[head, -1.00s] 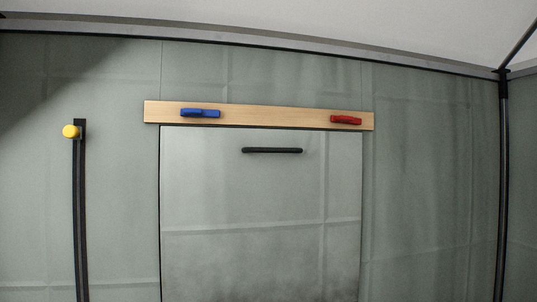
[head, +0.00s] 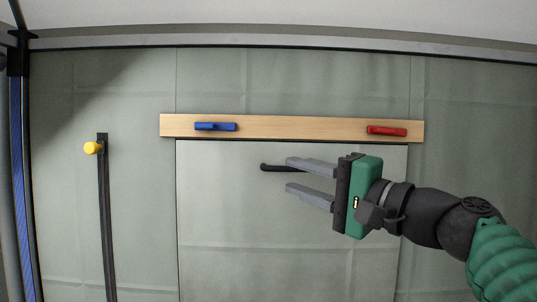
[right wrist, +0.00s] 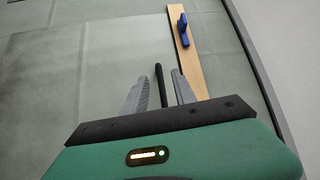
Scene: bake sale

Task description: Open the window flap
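The window flap (head: 230,215) is a pale grey-green panel below a wooden board (head: 300,127). A black bar handle (head: 275,168) runs across its upper part; its right part is hidden behind my gripper in the head view. My right gripper (head: 288,177) is open, its two grey fingers pointing left in front of the flap at the handle's height. In the right wrist view the handle (right wrist: 159,83) shows between the spread fingers (right wrist: 157,92); I cannot tell whether they touch it. My left gripper is not in view.
A blue latch (head: 215,126) and a red latch (head: 387,131) sit on the wooden board. Tent poles edge the wall.

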